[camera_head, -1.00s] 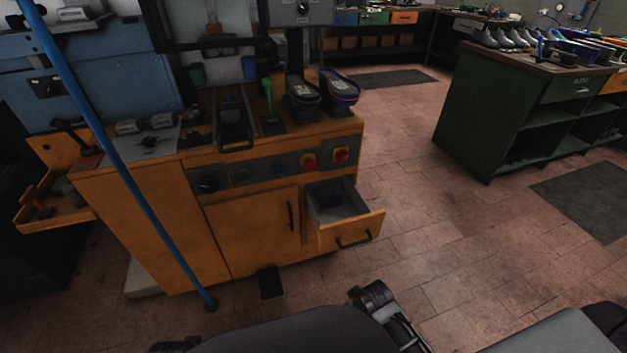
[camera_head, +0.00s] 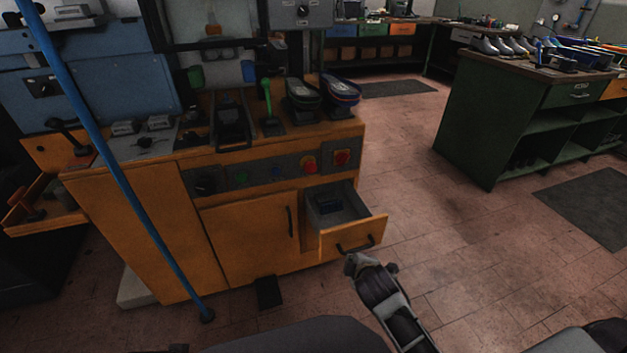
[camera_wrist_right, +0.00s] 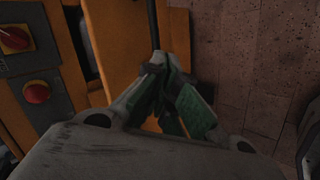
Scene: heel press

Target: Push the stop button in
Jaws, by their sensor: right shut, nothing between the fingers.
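The orange press cabinet has a grey control strip (camera_head: 228,180) on its front. A round red stop button (camera_head: 310,166) sits near the strip's right end, left of a red rotary switch on a yellow plate (camera_head: 342,158). In the right wrist view, the red button (camera_wrist_right: 36,92) is at the left, below the red switch (camera_wrist_right: 14,38). My right gripper (camera_head: 353,262) is low in front of the open drawer, below and apart from the button. In the wrist view its fingers (camera_wrist_right: 168,75) are closed together and empty. My left gripper cannot be made out.
The open drawer (camera_head: 352,238) juts out below the button, close to my right gripper. A blue pole (camera_head: 120,180) crosses the cabinet's left side. Shoe forms (camera_head: 325,92) stand on the cabinet top. Open floor (camera_head: 450,225) lies to the right, before a green workbench (camera_head: 500,130).

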